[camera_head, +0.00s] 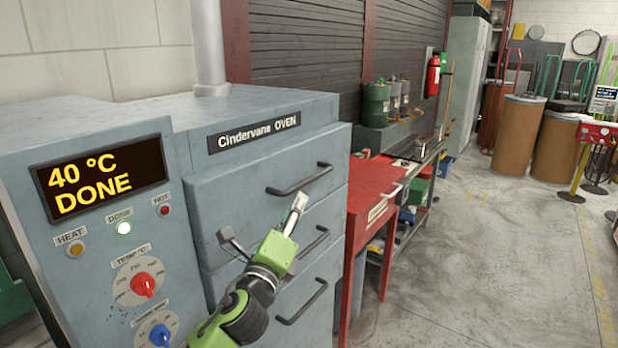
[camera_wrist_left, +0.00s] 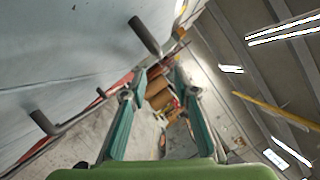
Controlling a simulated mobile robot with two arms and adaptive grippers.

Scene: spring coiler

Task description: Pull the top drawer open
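The blue-grey oven cabinet labelled Cindervane OVEN has a top drawer (camera_head: 235,196) with a dark bar handle (camera_head: 300,180). The drawer front looks flush with the cabinet. My left gripper (camera_head: 262,218) is in front of the drawers, below the top handle, with its two fingers spread wide and nothing between them. In the left wrist view its fingers (camera_wrist_left: 160,100) are also apart and empty. A dark handle, seemingly the top one (camera_wrist_left: 146,36), lies beyond and beside the fingers there, not between them. My right gripper is in neither view.
Below are a middle drawer handle (camera_head: 312,241), partly near my gripper, and a lower handle (camera_head: 302,302). A red workbench (camera_head: 372,185) stands right of the oven. Open floor (camera_head: 480,270) lies further right.

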